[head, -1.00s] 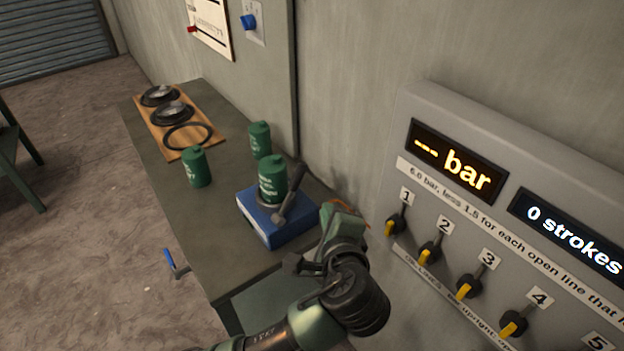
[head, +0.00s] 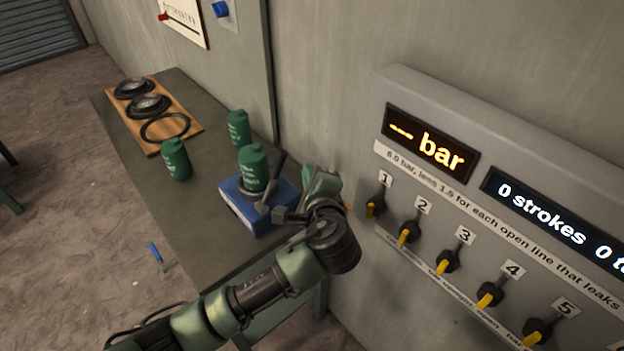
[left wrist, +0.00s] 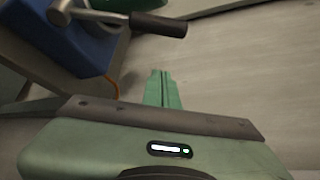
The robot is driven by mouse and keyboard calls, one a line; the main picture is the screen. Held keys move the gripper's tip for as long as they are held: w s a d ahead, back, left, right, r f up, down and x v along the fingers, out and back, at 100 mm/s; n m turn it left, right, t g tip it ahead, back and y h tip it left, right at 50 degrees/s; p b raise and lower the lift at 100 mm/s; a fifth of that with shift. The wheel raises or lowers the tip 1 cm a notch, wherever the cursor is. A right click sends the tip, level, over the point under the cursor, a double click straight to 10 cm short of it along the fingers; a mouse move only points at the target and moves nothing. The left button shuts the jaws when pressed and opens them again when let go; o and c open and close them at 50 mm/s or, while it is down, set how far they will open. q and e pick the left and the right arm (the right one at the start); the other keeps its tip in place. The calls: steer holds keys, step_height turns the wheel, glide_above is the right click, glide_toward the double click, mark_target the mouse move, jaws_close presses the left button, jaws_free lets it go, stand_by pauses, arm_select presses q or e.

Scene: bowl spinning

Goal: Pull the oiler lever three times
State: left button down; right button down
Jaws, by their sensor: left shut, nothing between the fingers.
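The oiler is a blue box (head: 243,212) on the bench with a green canister (head: 253,168) on top. Its lever (head: 278,168) tilts up beside the canister and ends in a dark grip. In the left wrist view the lever's dark grip (left wrist: 158,24) and metal rod show at the top, with the blue box (left wrist: 70,40) at upper left. My left gripper (head: 322,184) is just right of the oiler in the head view. Its fingers (left wrist: 163,88) are together and empty, apart from the lever. My right gripper is not in view.
A grey wall panel (head: 395,85) with displays reading "--- bar" and "0 strokes" and several numbered yellow-tipped valves stands right of my arm. Two green canisters (head: 176,160) and a wooden board (head: 190,120) with round parts are on the bench (head: 190,215).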

mark_target(272, 182)
arm_select(q)
steer(key=a+p, duration=0.1)
steer(key=w+a, duration=0.1)
steer(key=a+r+p, duration=0.1)
steer(key=shift+w+a+r+p, duration=0.1)
steer(key=shift+w+a+p, duration=0.05)
steer(key=shift+a+p, duration=0.2)
steer(key=shift+d, duration=0.15)
